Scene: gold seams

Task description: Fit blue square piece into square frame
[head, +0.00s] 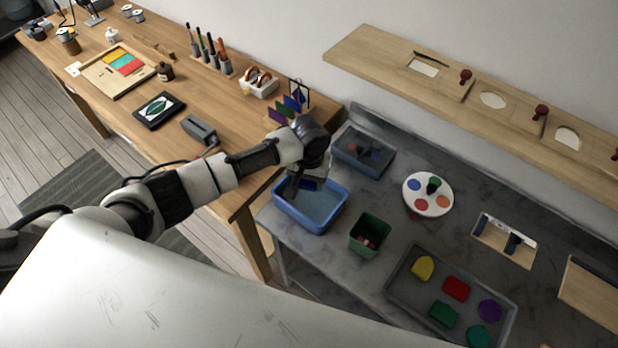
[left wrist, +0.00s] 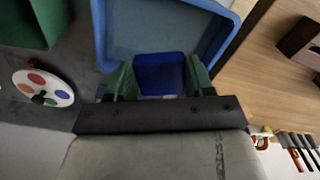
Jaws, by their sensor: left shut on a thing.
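My left gripper (head: 296,186) is over the blue bin (head: 318,230) in the head view. It is shut on the blue square piece (left wrist: 160,72), which sits between the two green fingers in the left wrist view. In the head view the piece (head: 308,184) shows only as a small dark blue patch beside the gripper. A wooden board along the wall has several cut-out openings; the leftmost opening (head: 423,67) looks four-sided. I cannot tell for sure that it is the square frame. My right gripper is not in view.
A green bin (head: 369,236) stands right of the blue bin, and a grey bin (head: 362,152) behind it. A white disc with coloured spots (head: 428,194) and a grey tray (head: 403,281) of coloured pieces lie further right. Some grey bench between them is clear.

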